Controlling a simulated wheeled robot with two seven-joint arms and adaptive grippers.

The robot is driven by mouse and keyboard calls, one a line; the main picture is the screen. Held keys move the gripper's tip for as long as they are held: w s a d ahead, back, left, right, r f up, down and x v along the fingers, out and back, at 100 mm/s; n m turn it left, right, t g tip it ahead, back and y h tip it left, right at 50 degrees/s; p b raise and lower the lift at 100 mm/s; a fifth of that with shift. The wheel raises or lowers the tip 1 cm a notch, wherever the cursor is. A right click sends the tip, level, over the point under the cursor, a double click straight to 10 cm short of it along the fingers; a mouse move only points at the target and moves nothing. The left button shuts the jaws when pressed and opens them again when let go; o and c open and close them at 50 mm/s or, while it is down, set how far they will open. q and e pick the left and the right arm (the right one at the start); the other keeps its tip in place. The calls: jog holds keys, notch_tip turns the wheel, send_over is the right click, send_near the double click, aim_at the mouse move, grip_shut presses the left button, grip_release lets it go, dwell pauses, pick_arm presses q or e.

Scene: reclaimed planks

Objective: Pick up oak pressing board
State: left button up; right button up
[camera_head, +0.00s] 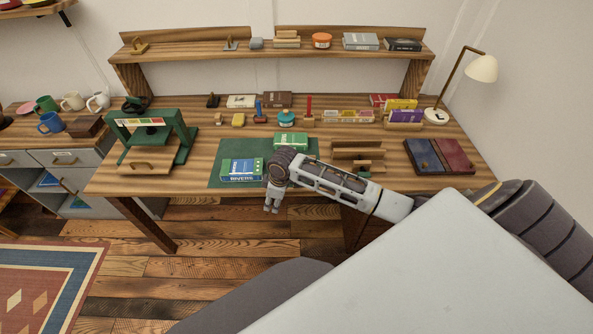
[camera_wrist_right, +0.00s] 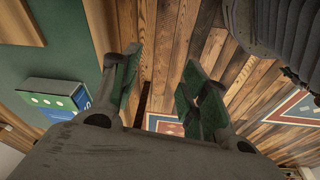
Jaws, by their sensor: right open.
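A wooden board with a handle (camera_head: 150,158), which looks like the oak pressing board, lies at the base of the green press (camera_head: 186,140) on the left of the desk. Another wooden piece with a handle (camera_head: 357,153) sits right of the green mat; I cannot tell which is oak. My right gripper (camera_head: 272,203) hangs at the desk's front edge, right of the first board and apart from it. In the right wrist view its fingers (camera_wrist_right: 162,78) are spread, with only plank floor and rug between them. My left gripper is not in view.
A blue-and-green book (camera_head: 241,170) and a green box (camera_head: 291,141) are on the green mat (camera_head: 222,177). Small tools and card holders line the desk's back. Floor in front is clear.

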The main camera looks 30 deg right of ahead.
jog(key=w+d+r+n+g+h, duration=0.1)
jog(key=w+d+r, duration=0.3)
jog(key=d+r, duration=0.8)
jog(key=shift+d+r+n+g+h+b, duration=0.3)
jog(key=shift+d+r+n+g+b, duration=0.1)
jog(key=shift+r+n, duration=0.15)
jog(key=shift+f, duration=0.15)
jog(key=shift+f, duration=4.2)
jog(key=shift+a+f, duration=0.1)
jog(key=shift+s+a+f+p, duration=0.1)
jog(key=shift+a+f+p, duration=0.1)
jog(key=shift+f, duration=1.05)
jog(key=shift+s+a+f+p, duration=0.1)
jog(key=shift+f+p, duration=0.05)
jog(key=shift+f, duration=1.1)
